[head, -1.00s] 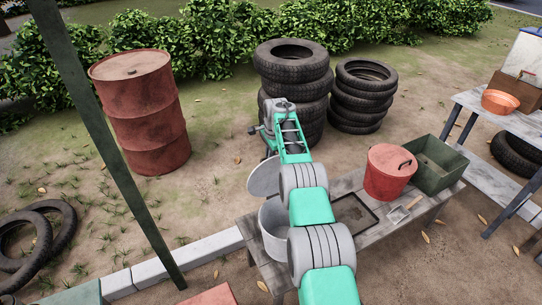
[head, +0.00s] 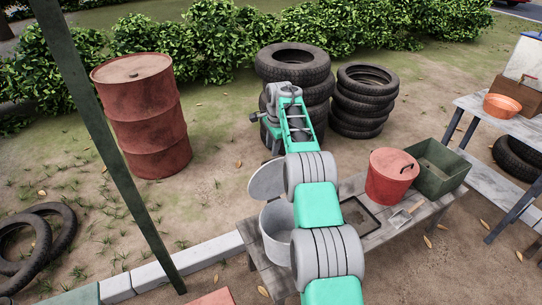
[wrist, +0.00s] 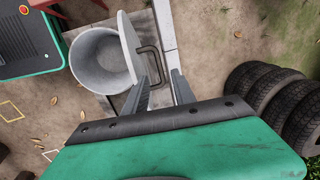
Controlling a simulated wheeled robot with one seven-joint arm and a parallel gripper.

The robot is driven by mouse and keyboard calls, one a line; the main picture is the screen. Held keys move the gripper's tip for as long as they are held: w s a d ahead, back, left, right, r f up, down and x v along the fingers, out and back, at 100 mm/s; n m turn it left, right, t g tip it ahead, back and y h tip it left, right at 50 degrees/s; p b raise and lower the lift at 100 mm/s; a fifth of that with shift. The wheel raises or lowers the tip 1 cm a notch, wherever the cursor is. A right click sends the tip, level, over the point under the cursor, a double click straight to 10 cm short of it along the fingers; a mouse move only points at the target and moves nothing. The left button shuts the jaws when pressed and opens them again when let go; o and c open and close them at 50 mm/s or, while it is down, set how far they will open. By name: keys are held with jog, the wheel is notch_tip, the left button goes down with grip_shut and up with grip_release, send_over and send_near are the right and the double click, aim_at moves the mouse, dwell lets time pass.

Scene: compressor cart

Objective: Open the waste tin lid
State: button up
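The waste tin (head: 277,238) is a grey round bin on the wooden bench; it also shows in the wrist view (wrist: 98,62), where I see into its empty-looking inside. Its grey lid (head: 266,181) stands raised and tilted at the tin's far side; in the wrist view the lid (wrist: 130,47) is nearly edge-on, with a dark loop handle (wrist: 156,58) on its outer face. My gripper (wrist: 158,82) is open, its two fingers apart by the handle; I cannot tell whether either touches it. In the head view my arm hides the fingers and part of the tin.
A red lidded bucket (head: 389,178) and a green box (head: 437,172) stand on the bench (head: 362,242), right of my arm. Stacked tyres (head: 365,100) stand behind, a rusty red barrel (head: 143,118) at left. Open ground lies between barrel and bench.

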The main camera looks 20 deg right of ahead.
jog(key=shift+s+r, duration=0.1)
jog(key=shift+r, duration=0.2)
jog(key=shift+c, duration=0.4)
